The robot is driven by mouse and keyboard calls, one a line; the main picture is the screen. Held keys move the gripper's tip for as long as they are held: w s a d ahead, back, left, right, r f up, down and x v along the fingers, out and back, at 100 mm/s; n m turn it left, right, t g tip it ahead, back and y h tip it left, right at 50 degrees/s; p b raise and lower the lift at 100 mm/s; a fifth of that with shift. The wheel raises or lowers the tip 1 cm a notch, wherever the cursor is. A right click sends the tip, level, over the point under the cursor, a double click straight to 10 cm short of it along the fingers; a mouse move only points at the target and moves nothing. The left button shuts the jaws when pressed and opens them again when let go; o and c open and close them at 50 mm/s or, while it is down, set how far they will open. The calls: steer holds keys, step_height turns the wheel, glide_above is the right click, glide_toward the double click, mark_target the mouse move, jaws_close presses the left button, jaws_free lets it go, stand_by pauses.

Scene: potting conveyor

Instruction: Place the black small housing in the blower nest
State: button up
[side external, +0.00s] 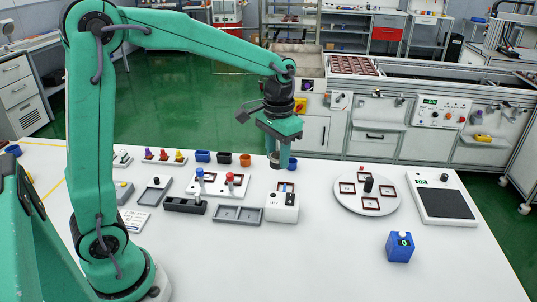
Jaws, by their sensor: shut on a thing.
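My gripper (280,163) points down over the back middle of the white table. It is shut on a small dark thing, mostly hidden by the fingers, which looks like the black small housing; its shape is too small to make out. A white box-shaped unit (281,212) with a dark round piece (290,200) on top stands below and in front of the gripper, apart from it. I cannot tell for sure whether this unit is the blower nest. Another black upright cylinder (369,184) stands on the round white plate (350,205) to the right.
The table's front middle is clear.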

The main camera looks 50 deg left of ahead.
steer(key=w+a+f+n, duration=0.8)
steer(key=w+f+n, duration=0.1)
steer(key=w+f, duration=0.1)
stand_by(0.3)
steer(key=shift+w+f, duration=0.1)
steer(key=shift+f, duration=0.1)
steer(key=shift+f, duration=3.25)
steer(key=shift+f, duration=0.6)
steer(key=o, duration=1.1)
steer(key=shift+r, duration=0.1)
step_height(320, 180, up, 8)
